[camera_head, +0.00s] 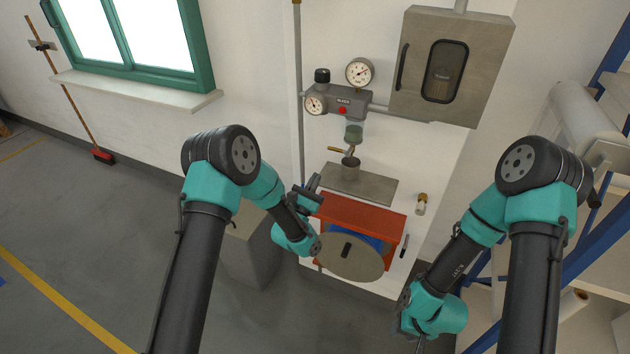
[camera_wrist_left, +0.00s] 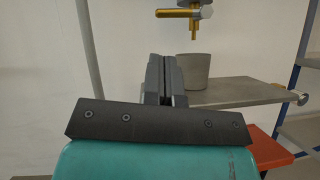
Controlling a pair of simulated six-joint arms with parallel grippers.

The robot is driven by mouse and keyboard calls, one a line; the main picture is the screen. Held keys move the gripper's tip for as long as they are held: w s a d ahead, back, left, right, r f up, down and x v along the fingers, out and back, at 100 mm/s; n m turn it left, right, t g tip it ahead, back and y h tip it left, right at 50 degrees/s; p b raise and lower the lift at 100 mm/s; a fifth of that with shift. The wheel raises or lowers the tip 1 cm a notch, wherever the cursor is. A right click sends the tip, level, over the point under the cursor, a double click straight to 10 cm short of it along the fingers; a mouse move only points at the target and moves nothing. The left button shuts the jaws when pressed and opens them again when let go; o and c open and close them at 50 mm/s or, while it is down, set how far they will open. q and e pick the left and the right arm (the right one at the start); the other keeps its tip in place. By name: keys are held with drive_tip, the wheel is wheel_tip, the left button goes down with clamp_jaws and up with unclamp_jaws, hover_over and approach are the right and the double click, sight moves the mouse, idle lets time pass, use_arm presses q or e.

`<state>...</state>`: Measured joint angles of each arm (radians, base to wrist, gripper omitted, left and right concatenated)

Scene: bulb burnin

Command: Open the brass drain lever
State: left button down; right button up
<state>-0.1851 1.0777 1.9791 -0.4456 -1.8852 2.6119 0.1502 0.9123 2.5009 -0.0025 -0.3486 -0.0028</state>
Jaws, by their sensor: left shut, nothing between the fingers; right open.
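The brass drain lever (camera_head: 335,149) sticks out to the left from the fitting under a small green-tinted bowl (camera_head: 354,133) on the wall panel. In the left wrist view the brass lever (camera_wrist_left: 174,13) lies level above and slightly right of my fingers, with a brass spout (camera_wrist_left: 194,32) pointing down. A grey cup (camera_wrist_left: 194,71) stands below the spout. My left gripper (camera_head: 314,182) is shut and empty, below and left of the lever and apart from it. It also shows in the left wrist view (camera_wrist_left: 161,60). My right gripper (camera_head: 421,345) is low at the right, mostly hidden.
A grey shelf (camera_head: 375,186) holds the cup. Below it are a red box (camera_head: 385,213) and a round disc (camera_head: 352,262). A gauge unit (camera_head: 338,101) and grey cabinet (camera_head: 452,65) hang above. A vertical pipe (camera_head: 298,90) runs left of the lever.

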use_arm(q)
drive_tip(key=x, duration=0.8)
drive_tip(key=shift+m+h, duration=0.3)
drive_tip(key=shift+m, duration=0.2)
drive_tip(key=shift+r+m+g+h, duration=0.1)
drive_tip(key=shift+m+g+h, duration=0.3)
drive_tip(key=shift+m+g, duration=0.25)
